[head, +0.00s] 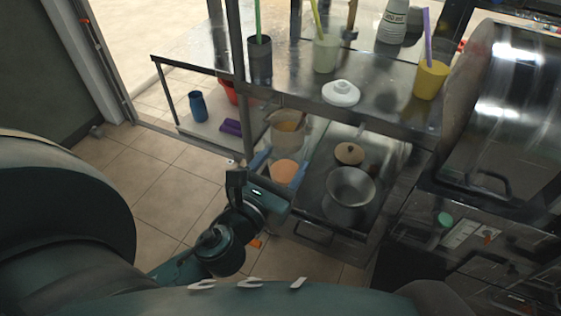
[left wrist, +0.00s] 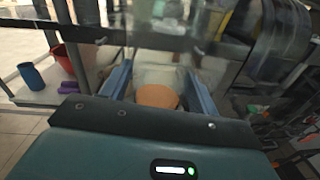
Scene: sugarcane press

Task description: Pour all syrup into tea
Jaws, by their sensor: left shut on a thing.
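My left gripper (head: 281,166) is shut, its two blue-grey fingers on either side of a pale jug (head: 288,138) with an orange disc-like part (head: 285,174) between them. Amber liquid (head: 290,126) shows at the jug's mouth. In the left wrist view the fingers (left wrist: 158,88) flank the orange part (left wrist: 158,97) and the pale body (left wrist: 160,74) behind it. Whether the orange part belongs to the jug is unclear. The jug is beside the steel counter, below the upper shelf. I cannot tell which vessel holds tea. My right gripper is out of view.
The upper steel shelf (head: 300,88) carries a dark cup (head: 260,62), a pale green cup (head: 326,54), a yellow cup (head: 431,80) and a white lid (head: 341,93). A steel bowl (head: 350,186) and brown lid (head: 350,153) are below. A shelf post (head: 238,60) stands left.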

